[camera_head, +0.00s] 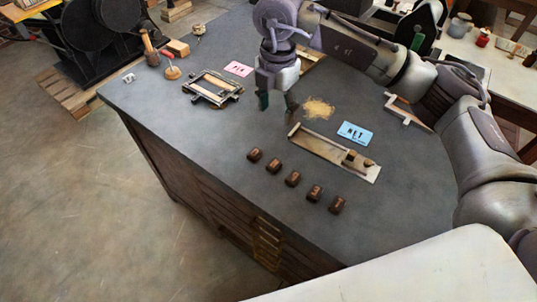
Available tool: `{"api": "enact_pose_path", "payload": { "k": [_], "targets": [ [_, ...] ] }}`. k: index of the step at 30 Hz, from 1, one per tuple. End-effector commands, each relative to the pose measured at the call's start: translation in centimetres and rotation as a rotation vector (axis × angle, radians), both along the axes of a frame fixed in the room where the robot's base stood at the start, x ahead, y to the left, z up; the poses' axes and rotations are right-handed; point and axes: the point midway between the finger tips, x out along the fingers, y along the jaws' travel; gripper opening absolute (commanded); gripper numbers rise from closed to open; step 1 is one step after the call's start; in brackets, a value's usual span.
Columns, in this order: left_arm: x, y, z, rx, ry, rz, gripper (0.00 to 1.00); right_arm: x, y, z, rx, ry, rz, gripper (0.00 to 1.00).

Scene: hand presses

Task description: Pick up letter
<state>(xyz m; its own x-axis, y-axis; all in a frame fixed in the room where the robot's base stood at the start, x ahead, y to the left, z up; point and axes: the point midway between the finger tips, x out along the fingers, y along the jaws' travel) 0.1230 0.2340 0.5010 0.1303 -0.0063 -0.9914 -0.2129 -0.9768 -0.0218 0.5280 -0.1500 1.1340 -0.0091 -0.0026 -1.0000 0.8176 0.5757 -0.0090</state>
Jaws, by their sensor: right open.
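Several dark brown letter blocks stand in a slanting row on the grey table (215,135). They include a far-left block (255,154), a middle block (292,178) and a near-right block (337,204). The characters on their faces are too small to read surely. My right gripper (278,103) hangs over the table with its fingers apart and nothing between them. It is beyond the row, left of a tan powder patch (318,108). A long metal tray (318,148) with a brown slider lies right of the row. My left gripper is out of view.
A blue card (355,133) reading NET lies beyond the tray, and a pink card (238,68) lies farther back. The table left of the row is clear.

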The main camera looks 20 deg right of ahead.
Motion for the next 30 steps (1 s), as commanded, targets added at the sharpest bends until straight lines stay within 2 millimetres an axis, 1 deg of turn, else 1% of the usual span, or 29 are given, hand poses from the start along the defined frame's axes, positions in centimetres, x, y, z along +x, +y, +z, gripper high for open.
{"api": "enact_pose_path", "payload": {
  "k": [1,4,6,9,12,15,17,20,23,27,30],
  "targets": [
    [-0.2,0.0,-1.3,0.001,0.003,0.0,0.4,0.0,0.0,-1.2,0.001,0.001,0.001,0.6],
    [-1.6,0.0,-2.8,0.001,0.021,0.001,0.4,-0.1,0.0,-2.6,0.001,0.0,0.001,0.6],
    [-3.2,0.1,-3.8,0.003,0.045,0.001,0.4,-0.1,0.0,-3.6,0.001,0.0,0.002,0.6],
    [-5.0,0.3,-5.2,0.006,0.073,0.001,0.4,-0.1,0.0,-4.9,0.002,0.0,0.002,0.6],
    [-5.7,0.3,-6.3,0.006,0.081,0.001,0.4,-0.1,0.0,-6.0,0.002,0.0,0.002,0.6],
    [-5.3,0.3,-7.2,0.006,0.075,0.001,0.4,-0.1,0.0,-6.9,0.002,0.0,0.002,0.6],
    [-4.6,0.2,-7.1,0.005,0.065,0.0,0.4,-0.1,0.0,-7.3,0.002,0.001,0.002,0.6],
    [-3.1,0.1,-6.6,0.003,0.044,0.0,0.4,-0.1,0.0,-8.4,0.002,0.004,0.001,0.6],
    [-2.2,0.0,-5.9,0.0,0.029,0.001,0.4,-0.2,0.0,-10.3,0.001,0.006,0.0,0.6],
    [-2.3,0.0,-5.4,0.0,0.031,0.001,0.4,-0.2,0.0,-13.0,0.001,0.004,0.001,0.6],
    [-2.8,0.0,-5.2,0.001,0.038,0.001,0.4,-0.2,0.0,-14.4,0.002,0.004,0.001,0.6]
  ]
}}
